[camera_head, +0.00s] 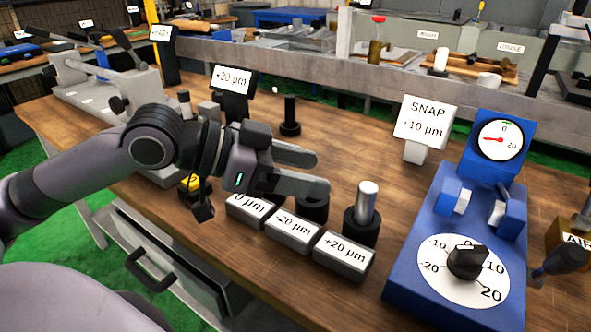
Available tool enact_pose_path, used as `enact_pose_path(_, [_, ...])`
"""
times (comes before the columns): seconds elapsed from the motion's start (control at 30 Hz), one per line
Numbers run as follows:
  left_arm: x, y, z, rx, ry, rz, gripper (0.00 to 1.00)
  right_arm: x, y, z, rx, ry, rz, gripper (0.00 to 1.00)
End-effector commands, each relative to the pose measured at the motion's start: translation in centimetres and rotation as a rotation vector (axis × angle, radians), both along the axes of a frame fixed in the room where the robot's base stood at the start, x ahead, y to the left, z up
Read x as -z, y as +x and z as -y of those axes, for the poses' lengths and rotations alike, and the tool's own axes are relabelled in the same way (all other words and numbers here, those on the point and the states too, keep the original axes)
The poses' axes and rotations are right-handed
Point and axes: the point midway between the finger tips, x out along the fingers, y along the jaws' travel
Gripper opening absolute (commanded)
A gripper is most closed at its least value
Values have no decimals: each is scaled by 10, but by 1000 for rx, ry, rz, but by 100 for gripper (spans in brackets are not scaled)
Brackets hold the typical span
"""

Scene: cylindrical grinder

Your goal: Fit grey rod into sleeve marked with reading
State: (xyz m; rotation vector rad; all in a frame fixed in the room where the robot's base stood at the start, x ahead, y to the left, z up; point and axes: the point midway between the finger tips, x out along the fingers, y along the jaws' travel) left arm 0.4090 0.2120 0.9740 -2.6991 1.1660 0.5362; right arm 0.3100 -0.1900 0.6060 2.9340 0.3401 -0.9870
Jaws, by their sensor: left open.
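The grey rod (367,196) stands upright in a black sleeve (361,230), behind the label block reading +20 µm (344,257). A second black sleeve (314,209) stands behind the -20 µm block (293,235), partly hidden by my gripper. The block reading 0 µm (248,208) is left of these; the sleeve behind it cannot be made out. My left gripper (324,173) is open and empty, its fingers pointing right, left of the rod and apart from it. A black display (232,82) reads +20 µm. My right gripper is not in view.
A blue gauge (416,262) with a dial (501,140) and knob (467,262) stands at right, beside a sign (425,121) reading SNAP +10 µm. A black post on a base (290,117) stands behind my gripper. The wooden bench is clear between post and sign.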

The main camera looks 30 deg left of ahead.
Motion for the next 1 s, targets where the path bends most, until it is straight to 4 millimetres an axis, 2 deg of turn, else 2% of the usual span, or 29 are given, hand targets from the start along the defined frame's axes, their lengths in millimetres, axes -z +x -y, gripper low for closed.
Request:
enact_pose_path(0.3, [-5,-8,-6,4,4,0,61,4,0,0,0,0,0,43])
enact_pose_path(1.0, [-6,-8,-6,5,2,1,61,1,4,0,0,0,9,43])
